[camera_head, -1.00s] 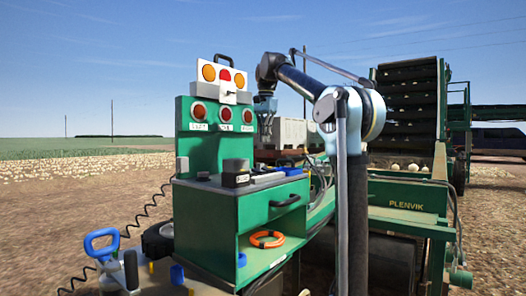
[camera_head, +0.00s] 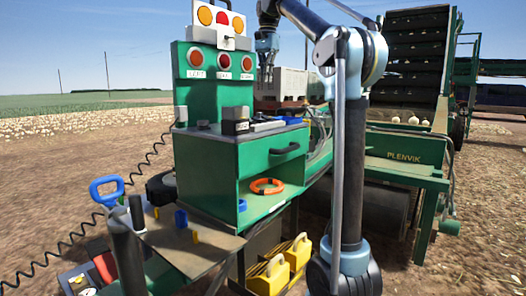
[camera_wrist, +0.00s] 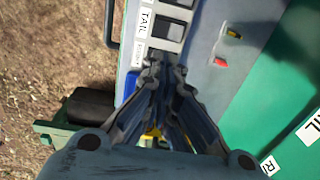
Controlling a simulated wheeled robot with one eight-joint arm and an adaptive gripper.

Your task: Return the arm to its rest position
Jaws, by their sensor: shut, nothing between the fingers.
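My arm reaches up and over from the right in the head view. My gripper (camera_head: 266,78) hangs down just right of the green panel's (camera_head: 215,95) edge, above the level of the green cabinet's (camera_head: 213,165) top. It appears apart from both. In the wrist view my gripper's (camera_wrist: 166,72) dark fingers come together at the tips with nothing between them. Below them in that view lie a grey surface with a white label strip (camera_wrist: 145,32) and black switches (camera_wrist: 172,28). The distance from the fingertips to that surface is hard to judge.
An orange ring (camera_head: 267,186) lies on the cabinet's open shelf. Yellow boxes (camera_head: 299,250) stand below. A blue-handled item (camera_head: 106,190) is at left. The green elevator machine (camera_head: 405,155) stands at right. Open sky is above the arm.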

